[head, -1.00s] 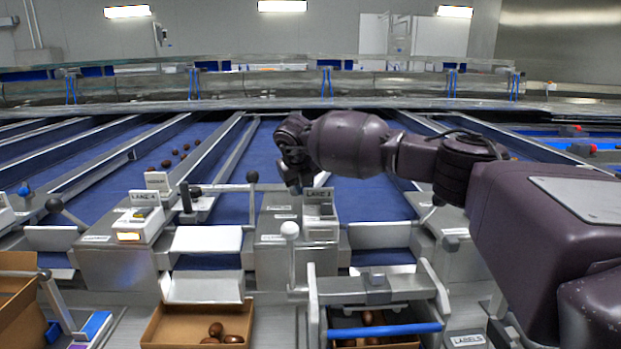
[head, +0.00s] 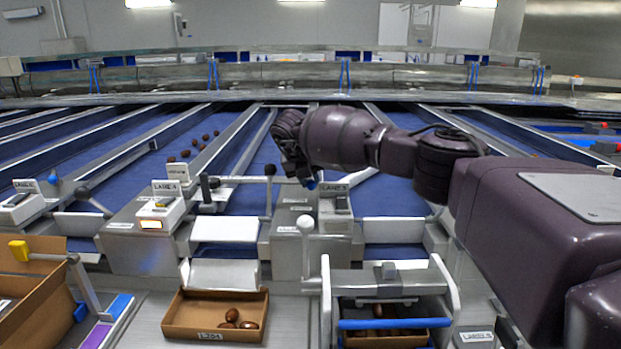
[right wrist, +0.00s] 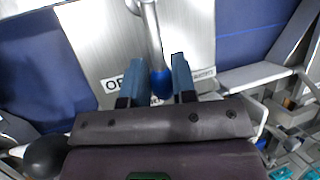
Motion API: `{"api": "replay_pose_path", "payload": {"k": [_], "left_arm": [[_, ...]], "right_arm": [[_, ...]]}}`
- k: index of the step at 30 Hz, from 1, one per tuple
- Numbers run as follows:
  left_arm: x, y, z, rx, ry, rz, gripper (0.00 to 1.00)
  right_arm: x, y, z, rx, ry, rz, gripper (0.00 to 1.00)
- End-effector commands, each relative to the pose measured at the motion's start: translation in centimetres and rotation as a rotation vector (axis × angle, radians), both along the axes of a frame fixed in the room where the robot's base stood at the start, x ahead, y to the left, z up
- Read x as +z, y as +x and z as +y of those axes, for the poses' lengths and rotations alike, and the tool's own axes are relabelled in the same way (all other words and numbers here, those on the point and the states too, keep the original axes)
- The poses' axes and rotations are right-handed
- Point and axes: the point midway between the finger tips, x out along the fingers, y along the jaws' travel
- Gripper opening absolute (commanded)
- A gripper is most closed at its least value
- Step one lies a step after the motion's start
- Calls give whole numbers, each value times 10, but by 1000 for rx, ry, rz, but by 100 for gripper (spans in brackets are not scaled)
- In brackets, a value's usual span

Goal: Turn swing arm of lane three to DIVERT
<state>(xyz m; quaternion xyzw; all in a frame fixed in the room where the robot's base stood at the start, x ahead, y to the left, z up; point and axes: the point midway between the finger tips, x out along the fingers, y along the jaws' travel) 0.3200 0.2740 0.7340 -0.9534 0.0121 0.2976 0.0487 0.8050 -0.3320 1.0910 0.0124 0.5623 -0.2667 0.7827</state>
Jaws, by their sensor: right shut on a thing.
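My right gripper (head: 306,180) reaches in from the right to the lane three station, next to a sign (head: 334,188) that seems to read LANE 3. In the right wrist view its two blue-grey fingers (right wrist: 158,82) are shut on the blue knob (right wrist: 160,86) at the end of a metal swing arm (right wrist: 150,30). The blue knob also shows under the gripper in the head view (head: 311,184). A label starting with "OP" (right wrist: 110,86) lies left of the fingers. Another label (right wrist: 203,74) to their right is partly hidden and unreadable. My left gripper is not in view.
A LANE 4 sign (head: 166,188) stands to the left. Cardboard boxes (head: 176,328) with dates stand in front. Blue lane belts run to the back.

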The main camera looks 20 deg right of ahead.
Motion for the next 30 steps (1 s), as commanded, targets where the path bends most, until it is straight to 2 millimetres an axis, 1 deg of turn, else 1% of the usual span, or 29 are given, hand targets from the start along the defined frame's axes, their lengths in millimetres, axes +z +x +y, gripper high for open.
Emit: {"api": "replay_pose_path", "payload": {"k": [3, 4, 6, 9, 17, 20, 23, 30], "left_arm": [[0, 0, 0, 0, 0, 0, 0], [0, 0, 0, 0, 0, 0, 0], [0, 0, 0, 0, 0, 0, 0], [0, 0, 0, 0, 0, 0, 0], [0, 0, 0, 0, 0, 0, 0], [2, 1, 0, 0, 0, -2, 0], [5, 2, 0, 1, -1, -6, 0], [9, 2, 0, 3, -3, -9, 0]], "right_arm": [[1, 0, 1, -1, 3, -3, 0], [1, 0, 1, -1, 3, -3, 27], [1, 0, 1, 0, 3, -3, 37], [1, 0, 1, 0, 2, -2, 51], [1, 0, 1, 1, 1, -1, 51], [6, -1, 3, 2, 2, -3, 51], [18, -4, 7, 2, 1, -4, 51], [57, -13, 25, 2, 2, -6, 51]]}}
